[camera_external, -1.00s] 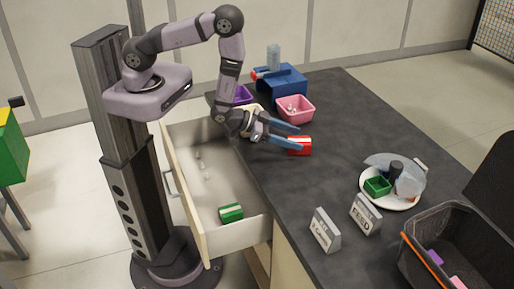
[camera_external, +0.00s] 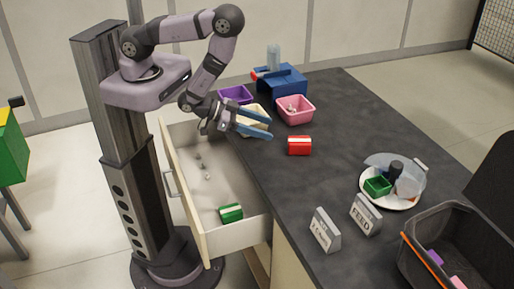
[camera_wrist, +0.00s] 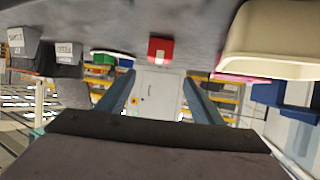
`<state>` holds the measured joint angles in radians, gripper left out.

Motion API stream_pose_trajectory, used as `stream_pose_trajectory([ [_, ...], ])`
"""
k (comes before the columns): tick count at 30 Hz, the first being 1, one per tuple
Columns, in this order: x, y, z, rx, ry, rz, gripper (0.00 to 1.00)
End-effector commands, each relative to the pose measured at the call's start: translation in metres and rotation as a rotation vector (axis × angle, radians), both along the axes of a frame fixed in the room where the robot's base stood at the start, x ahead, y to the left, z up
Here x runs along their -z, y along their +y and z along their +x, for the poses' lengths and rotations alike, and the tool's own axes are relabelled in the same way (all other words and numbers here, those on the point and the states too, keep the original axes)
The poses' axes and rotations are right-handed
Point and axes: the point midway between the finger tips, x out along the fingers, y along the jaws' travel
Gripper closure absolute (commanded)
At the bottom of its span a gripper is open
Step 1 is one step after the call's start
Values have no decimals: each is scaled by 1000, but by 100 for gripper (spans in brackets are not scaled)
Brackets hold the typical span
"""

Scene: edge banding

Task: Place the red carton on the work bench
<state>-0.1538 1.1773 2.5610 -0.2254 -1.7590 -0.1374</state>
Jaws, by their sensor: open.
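The red carton (camera_external: 299,145), with a pale band along its top, rests on the dark top of the work bench (camera_external: 335,110). It also shows in the wrist view (camera_wrist: 161,50) near the top middle, ahead of the fingers and apart from them. My gripper (camera_external: 270,127) is open and empty, with its blue fingers to the left of the carton and not touching it. In the wrist view the two fingers (camera_wrist: 160,95) stand wide apart with nothing held between them.
An open drawer (camera_external: 215,185) holds a green carton (camera_external: 231,212). Cream (camera_external: 254,120), purple (camera_external: 236,94) and pink (camera_external: 296,108) bins stand behind my gripper. Two label signs (camera_external: 365,213), a plate (camera_external: 393,202) and a dark crate (camera_external: 470,240) are toward the right. The bench middle is clear.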

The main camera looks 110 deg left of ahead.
Motion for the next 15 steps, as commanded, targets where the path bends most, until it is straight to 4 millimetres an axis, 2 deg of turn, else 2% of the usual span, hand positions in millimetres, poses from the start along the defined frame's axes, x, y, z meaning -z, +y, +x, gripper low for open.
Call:
stream_pose_trajectory([
  [6, -5, -4, -9, 2, 1, 1, 39],
  [15, -4, -4, -10, 1, -1, 1, 39],
])
